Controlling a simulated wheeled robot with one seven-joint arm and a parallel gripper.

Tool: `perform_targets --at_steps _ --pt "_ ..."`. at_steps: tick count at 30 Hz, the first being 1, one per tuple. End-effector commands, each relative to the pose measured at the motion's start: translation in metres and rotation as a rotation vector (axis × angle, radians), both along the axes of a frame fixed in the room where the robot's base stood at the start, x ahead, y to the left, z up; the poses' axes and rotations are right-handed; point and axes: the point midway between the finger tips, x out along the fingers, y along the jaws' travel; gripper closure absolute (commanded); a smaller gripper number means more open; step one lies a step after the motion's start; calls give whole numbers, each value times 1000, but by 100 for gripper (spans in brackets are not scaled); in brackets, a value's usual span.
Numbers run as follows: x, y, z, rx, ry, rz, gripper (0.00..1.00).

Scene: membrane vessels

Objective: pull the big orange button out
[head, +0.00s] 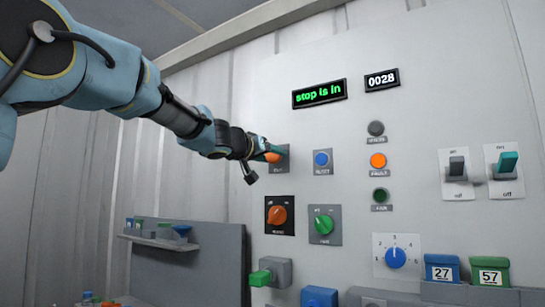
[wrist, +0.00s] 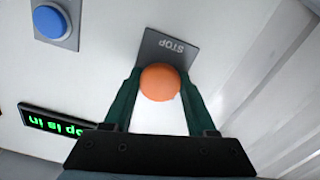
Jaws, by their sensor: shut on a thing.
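The big orange button (wrist: 160,83) is a round knob on a grey plate marked STOP (wrist: 169,48), upside down in the wrist view. My gripper (wrist: 160,90) has one green finger on each side of the button and is shut on it. In the head view my gripper (head: 262,150) reaches the panel from the left. There a bit of the orange button (head: 273,157) shows between the fingers, and the rest is hidden. The green display (head: 319,94) reads "stop is in".
A blue button (head: 321,159) is right of the stop plate. An orange rotary switch (head: 278,215) and a green one (head: 323,224) are below. An orange lamp (head: 378,161) and two toggle switches (head: 456,167) are farther right. A grey shelf (head: 160,240) stands at lower left.

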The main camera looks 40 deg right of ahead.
Motion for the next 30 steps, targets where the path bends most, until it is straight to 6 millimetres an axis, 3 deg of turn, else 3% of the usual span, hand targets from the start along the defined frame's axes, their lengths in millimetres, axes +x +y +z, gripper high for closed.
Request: perform_targets --at_steps 29,30 --pt "-3 12 -1 1 0 1 100" --pt "-3 12 -1 1 0 1 42"
